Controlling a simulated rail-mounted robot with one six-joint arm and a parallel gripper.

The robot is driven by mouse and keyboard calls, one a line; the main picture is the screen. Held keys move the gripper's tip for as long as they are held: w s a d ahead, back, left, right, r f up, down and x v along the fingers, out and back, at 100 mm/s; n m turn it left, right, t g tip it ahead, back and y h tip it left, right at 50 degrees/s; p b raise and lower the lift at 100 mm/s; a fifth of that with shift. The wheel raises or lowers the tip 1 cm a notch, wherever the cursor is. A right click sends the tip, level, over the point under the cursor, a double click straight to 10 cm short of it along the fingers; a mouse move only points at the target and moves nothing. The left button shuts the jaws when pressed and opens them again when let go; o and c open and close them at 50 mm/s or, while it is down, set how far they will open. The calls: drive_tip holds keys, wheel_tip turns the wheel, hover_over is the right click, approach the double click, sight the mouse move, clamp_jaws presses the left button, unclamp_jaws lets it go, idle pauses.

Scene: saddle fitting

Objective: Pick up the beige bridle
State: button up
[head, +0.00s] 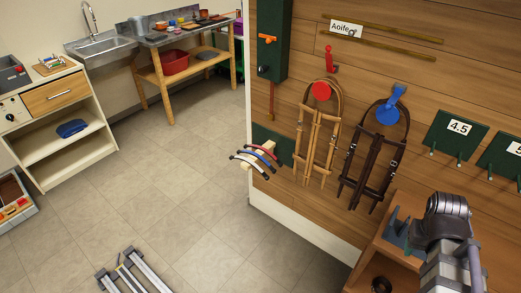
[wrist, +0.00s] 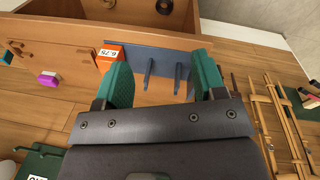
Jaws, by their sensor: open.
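The beige bridle (head: 308,140) hangs on the wood wall from a round red holder (head: 321,91) in the head view. Its long straps hang down, to the left of a dark brown bridle (head: 374,150) on a blue holder (head: 388,112). In the wrist view light tan straps (wrist: 287,118) show at the right edge, off to the side of the fingers. My gripper (wrist: 162,72) has two green fingers spread apart with nothing between them. It faces a blue-grey pegged plate (wrist: 150,62). The bridle is well away from the fingers.
A wooden shelf unit (head: 377,250) stands by the wall under my arm. Green pegged plates (head: 456,133) sit on the wall at the right. A rack with coloured bands (head: 258,157) juts out left of the beige bridle.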

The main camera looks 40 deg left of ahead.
drive_tip(key=w+a+f+n+t+h+b, duration=0.25)
drive_tip(key=w+a+f+n+b, duration=0.35)
drive_tip(key=w+a+f+b, duration=0.4)
drive_tip(key=n+t+y+b, duration=0.4)
drive_tip(key=n+t+b, duration=1.1)
drive_tip(key=n, duration=1.2)
approach(312, 147)
drive_tip(key=shift+h, duration=0.25)
drive_tip(key=w, duration=1.1)
drive_tip(key=shift+w+a+r, duration=0.1)
drive_tip(key=shift+w, duration=0.1)
drive_tip(key=shift+s, duration=0.1)
clamp_jaws()
